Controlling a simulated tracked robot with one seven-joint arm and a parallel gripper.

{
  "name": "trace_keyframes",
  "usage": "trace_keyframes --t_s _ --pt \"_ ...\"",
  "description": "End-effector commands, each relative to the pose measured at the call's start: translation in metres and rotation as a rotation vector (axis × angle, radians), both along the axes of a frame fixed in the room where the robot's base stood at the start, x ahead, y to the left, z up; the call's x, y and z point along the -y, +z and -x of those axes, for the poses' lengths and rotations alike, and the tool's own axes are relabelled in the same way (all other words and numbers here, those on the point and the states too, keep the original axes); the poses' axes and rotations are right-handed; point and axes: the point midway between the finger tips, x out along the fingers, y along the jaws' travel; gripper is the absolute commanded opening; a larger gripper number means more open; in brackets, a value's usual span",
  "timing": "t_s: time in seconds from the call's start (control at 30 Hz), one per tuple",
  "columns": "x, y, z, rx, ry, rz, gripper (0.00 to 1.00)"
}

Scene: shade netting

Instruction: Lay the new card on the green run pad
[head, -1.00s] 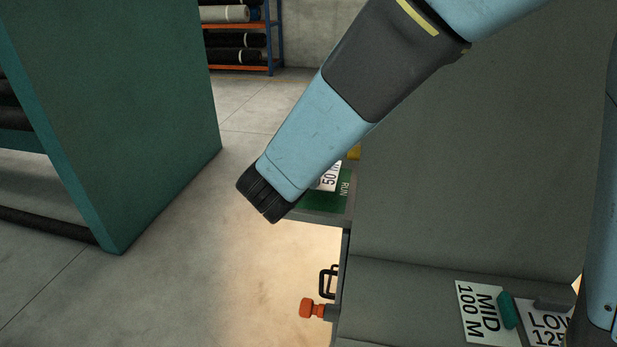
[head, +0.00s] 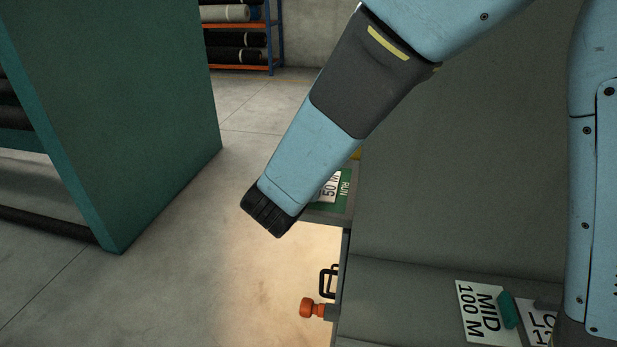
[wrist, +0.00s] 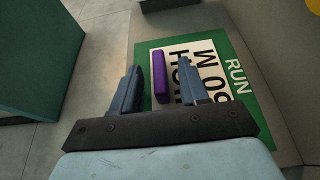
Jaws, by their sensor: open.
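The green run pad (wrist: 234,56), marked RUN, is on a grey ledge; part of it shows beyond my arm in the head view (head: 345,184). A white card (wrist: 203,55) reading 50 M, with a purple grip bar (wrist: 160,77), appears to lie flat within the pad's green border. Its second line of text is partly hidden by my finger. The card also shows partly in the head view (head: 328,189). My gripper (wrist: 158,68) is open over the card, with one finger on each side of the purple bar and gaps between. My fingers are hidden in the head view.
A MID 100 M card (head: 478,312) with a teal bar (head: 508,310) and another partly hidden card (head: 540,318) lie on the lower grey surface. An orange knob (head: 307,308) juts out at its left. A green panel (head: 110,120) stands left across open floor.

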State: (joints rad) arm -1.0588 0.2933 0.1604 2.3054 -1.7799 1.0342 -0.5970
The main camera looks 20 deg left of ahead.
Motion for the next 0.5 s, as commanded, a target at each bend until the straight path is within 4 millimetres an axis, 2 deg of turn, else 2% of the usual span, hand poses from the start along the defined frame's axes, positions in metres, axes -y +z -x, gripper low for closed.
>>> trace_keyframes --t_s 0.13,0.27,0.5 --pt "0.000 0.001 0.000 0.000 0.000 0.000 0.44" --pt "0.001 0.004 0.008 0.001 0.001 0.000 0.44" --pt "0.005 0.021 0.046 0.002 0.002 -0.002 0.44"
